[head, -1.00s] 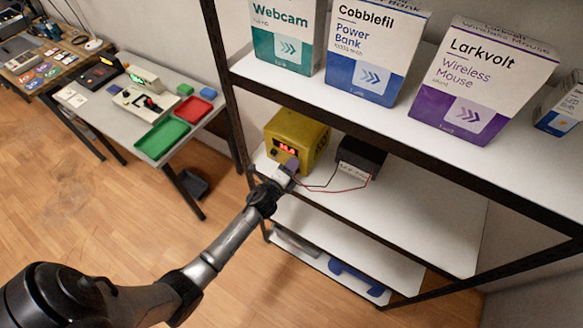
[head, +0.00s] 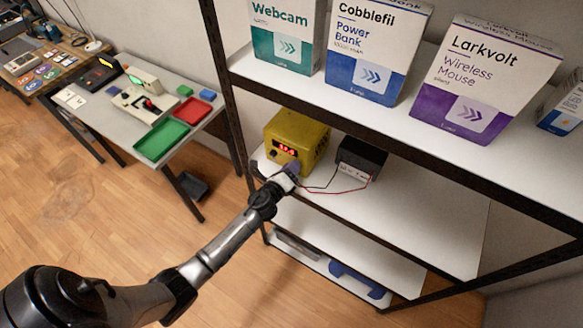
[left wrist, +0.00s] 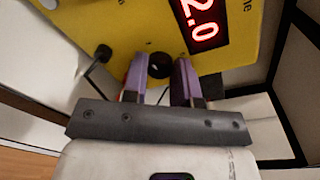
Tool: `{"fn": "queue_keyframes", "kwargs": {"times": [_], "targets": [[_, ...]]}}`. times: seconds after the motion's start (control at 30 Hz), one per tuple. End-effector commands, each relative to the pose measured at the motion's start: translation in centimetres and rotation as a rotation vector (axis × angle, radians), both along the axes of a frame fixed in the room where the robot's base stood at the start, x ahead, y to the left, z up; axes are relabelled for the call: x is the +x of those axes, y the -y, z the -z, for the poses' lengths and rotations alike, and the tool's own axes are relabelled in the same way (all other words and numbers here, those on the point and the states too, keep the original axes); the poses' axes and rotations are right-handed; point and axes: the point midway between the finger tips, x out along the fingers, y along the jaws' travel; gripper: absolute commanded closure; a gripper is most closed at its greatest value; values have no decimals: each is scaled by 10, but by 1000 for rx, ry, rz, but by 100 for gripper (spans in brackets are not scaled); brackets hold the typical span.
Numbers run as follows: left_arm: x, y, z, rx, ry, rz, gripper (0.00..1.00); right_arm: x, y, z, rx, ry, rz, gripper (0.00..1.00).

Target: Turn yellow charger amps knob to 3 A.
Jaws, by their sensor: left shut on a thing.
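The yellow charger (head: 310,137) stands on the middle shelf, with a lit red display (head: 287,149) on its front. In the left wrist view the charger (left wrist: 130,20) fills the top, and its display (left wrist: 202,25) reads 2.0 in the part that shows. A black round knob (left wrist: 160,66) sits between the purple fingers of my left gripper (left wrist: 161,72), which is shut on it. A second black knob (left wrist: 103,53) is beside the left finger. In the head view my left gripper (head: 290,169) covers part of the charger's front. My right gripper is not in view.
A black battery box (head: 362,158) with red and black wires stands right of the charger. Boxed goods (head: 375,45) line the upper shelf (head: 300,88). The middle shelf's right part (head: 430,215) is clear. A dark rack post (head: 228,100) rises left of the charger.

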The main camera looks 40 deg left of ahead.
Motion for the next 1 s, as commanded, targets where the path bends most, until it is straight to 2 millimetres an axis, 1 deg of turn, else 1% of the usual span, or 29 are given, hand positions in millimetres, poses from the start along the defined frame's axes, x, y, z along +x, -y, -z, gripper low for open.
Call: {"fn": "queue_keyframes", "kwargs": {"times": [0.27, 0.3, 0.4, 0.63, 0.73, 0.87, 1.0], "targets": [[0, 0, 1, 2, -1, 0, 97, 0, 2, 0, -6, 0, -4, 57], [0, 0, 1, 2, -1, 0, 71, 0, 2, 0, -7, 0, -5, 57], [0, 0, 1, 1, -1, -1, 63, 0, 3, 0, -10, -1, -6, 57], [-1, 0, 0, 0, -1, -1, 63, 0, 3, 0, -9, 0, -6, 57], [-7, 1, 0, 1, -2, 0, 63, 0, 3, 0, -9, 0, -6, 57], [-25, 4, -1, 1, -2, 1, 63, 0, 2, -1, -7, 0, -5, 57], [-53, 9, -2, 0, -3, 0, 63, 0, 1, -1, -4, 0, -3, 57]]}}
